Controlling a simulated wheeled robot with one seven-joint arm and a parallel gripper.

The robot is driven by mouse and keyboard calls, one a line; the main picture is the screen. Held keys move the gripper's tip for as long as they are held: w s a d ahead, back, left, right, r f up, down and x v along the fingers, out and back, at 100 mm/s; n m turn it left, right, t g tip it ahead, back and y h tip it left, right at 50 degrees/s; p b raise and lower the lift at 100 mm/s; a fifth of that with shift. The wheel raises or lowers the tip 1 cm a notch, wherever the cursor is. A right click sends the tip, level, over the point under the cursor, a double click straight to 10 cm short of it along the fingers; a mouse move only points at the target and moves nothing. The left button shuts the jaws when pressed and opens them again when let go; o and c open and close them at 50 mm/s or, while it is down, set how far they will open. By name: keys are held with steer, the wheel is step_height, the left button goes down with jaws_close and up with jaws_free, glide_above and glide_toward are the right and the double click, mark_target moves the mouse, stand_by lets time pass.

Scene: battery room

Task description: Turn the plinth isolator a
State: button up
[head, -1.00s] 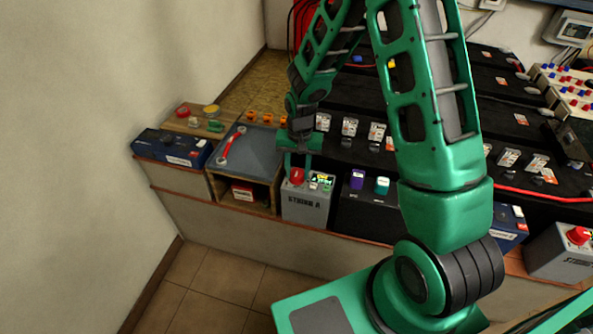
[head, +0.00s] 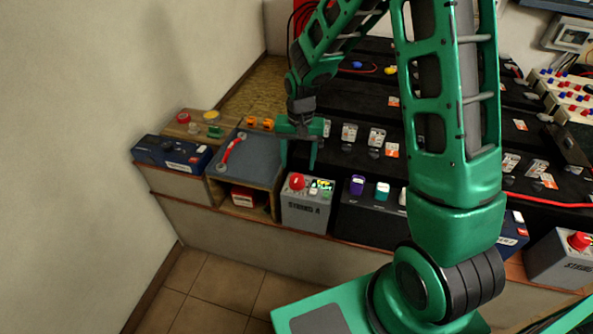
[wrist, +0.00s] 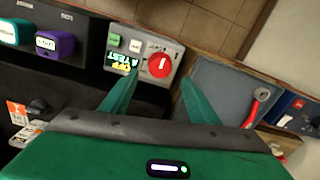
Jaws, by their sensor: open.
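The isolator is a red round knob (head: 297,181) on top of the grey box (head: 305,218) marked STRING A. My gripper (head: 298,165) is open and empty, above the box and apart from the knob. In the wrist view its two fingers (wrist: 158,80) point toward the box's top, with the knob showing between and beyond them.
A blue-grey top with a red-handled tool (head: 232,149) lies left of the box, over an open cubby. Purple and teal caps (head: 357,183) stand on the black battery to the right. Another grey box with a red knob (head: 578,241) stands at far right.

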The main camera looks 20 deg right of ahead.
mark_target(299, 177)
step_height(299, 177, up, 4)
steer(key=shift+f, duration=0.2)
steer(key=shift+d, duration=0.1)
stand_by(0.3)
steer(key=s+d+r+h, duration=0.1)
steer(key=s+d+r, duration=1)
steer(key=s+d, duration=0.2)
steer(key=s+d+r, duration=0.2)
steer(key=s, duration=0.7)
steer(key=s+d+r+m, duration=0.1)
steer(key=s+r, duration=0.1)
steer(key=s, duration=0.7)
steer(key=shift+s+d+r+y, duration=0.2)
steer(key=shift+s+d+y, duration=0.05)
steer(key=shift+d+y, duration=0.15)
steer(key=shift+w, duration=0.15)
